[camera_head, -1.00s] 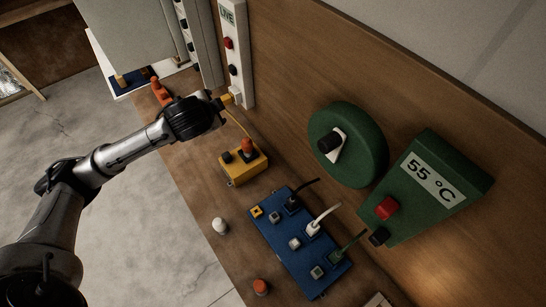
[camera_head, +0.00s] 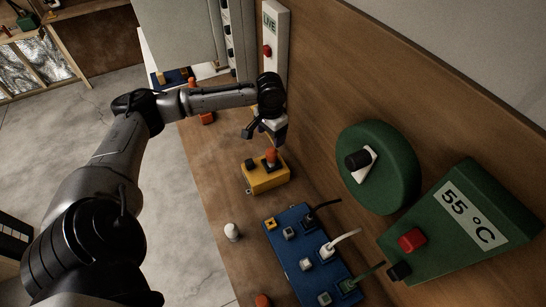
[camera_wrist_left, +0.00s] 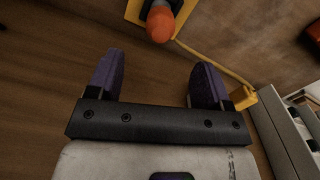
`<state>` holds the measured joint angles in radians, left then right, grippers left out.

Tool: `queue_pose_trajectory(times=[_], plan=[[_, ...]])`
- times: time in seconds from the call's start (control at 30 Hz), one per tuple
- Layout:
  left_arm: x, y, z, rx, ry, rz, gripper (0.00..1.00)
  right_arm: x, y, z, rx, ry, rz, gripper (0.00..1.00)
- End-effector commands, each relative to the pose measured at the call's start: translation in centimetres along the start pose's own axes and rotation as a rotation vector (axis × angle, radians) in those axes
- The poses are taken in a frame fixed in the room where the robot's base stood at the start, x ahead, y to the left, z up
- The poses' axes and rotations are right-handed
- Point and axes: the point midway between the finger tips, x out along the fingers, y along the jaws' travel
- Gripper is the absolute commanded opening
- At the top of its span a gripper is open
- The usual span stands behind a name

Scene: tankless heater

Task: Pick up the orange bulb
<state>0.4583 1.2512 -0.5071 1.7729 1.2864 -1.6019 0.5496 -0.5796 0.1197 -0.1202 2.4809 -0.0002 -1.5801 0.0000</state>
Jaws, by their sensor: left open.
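The orange bulb (camera_head: 270,156) stands on top of a yellow box (camera_head: 266,179) on the wooden bench, beside a black knob. It also shows at the top of the left wrist view (camera_wrist_left: 160,24), seated in a grey socket. My left gripper (camera_head: 272,138) is just above and behind the bulb, pointing down. In the left wrist view its two purple fingers (camera_wrist_left: 155,70) are spread with nothing between them, and the bulb is beyond their tips, apart from them. My right gripper is not in view.
A blue strip (camera_head: 290,250) with several sockets and plugs, a white bulb (camera_head: 232,232) and another orange piece (camera_head: 263,300) are nearer. A white panel (camera_head: 277,30), a green dial (camera_head: 380,165) and a green temperature box (camera_head: 460,220) line the wall. A yellow cord (camera_wrist_left: 215,64) runs beside the gripper.

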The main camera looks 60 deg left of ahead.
Motion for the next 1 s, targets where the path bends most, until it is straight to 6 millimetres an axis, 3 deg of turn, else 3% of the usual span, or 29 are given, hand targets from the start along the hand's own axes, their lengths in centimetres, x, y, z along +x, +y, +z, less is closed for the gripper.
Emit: queue_pose_trajectory(times=[0.2, 0.67, 1.0], plan=[[3.8, 0.0, 0.0, 0.001, -0.002, 0.000, 0.73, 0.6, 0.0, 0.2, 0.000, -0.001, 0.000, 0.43], [6.3, 0.0, -0.1, 0.003, 0.000, 0.000, 0.73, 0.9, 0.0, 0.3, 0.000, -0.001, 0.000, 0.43], [10.3, -0.2, -0.4, 0.004, -0.001, -0.001, 0.73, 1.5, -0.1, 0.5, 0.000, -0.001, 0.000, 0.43]])
